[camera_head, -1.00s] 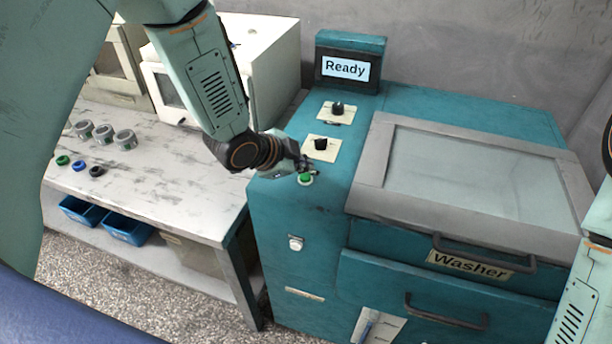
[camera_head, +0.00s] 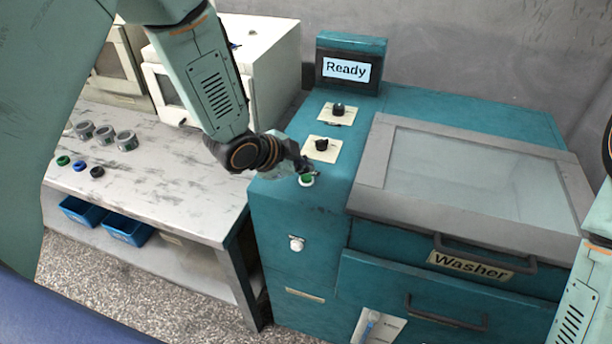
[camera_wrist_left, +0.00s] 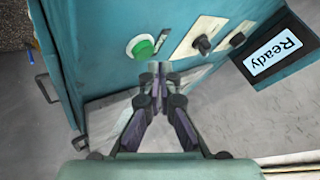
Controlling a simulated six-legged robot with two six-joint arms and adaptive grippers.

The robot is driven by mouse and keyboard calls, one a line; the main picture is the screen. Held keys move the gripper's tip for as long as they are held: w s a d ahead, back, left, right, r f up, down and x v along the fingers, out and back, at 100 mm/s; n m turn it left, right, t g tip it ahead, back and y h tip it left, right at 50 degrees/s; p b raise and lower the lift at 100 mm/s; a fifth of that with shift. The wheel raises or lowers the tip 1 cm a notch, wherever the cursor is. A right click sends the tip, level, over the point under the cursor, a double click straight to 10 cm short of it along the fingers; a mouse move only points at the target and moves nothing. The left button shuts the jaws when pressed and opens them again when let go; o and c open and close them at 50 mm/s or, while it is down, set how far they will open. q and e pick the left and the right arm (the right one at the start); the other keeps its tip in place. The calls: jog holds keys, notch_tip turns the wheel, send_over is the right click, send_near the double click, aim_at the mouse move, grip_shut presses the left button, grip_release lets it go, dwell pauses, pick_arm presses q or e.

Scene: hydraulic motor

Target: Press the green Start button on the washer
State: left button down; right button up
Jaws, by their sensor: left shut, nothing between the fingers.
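The teal washer (camera_head: 300,215) stands at the centre right, with a glass lid and a "Washer" label. Its green Start button (camera_head: 306,181) sits in a white ring on the top left panel. It also shows in the left wrist view (camera_wrist_left: 141,47). My left gripper (camera_head: 311,170) is shut and empty, its fingertips right by the button's far edge. In the left wrist view the closed fingertips (camera_wrist_left: 159,68) point toward the panel close to the button; I cannot tell whether they touch it. The display (camera_head: 346,69) reads "Ready". My right gripper is out of view.
Two black knobs on cream plates (camera_head: 321,149) (camera_head: 338,113) sit behind the button. A white knob (camera_head: 296,244) is on the washer's front. A worktable (camera_head: 165,185) at left holds metal rings and coloured caps, with blue bins (camera_head: 128,229) below.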

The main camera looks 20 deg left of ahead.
aim_at(304, 179)
pick_arm(q)
jog(key=shift+f, duration=0.4)
jog(key=shift+f+b, duration=0.4)
jog(key=shift+b, duration=0.05)
dwell(0.5)
dwell(0.3)
jog(key=shift+r+p, duration=0.75)
jog(key=shift+r, duration=0.1)
jog(key=shift+r, duration=0.1)
notch_tip(304, 179, up, 5)
jog(key=p, duration=0.4)
dwell(0.7)
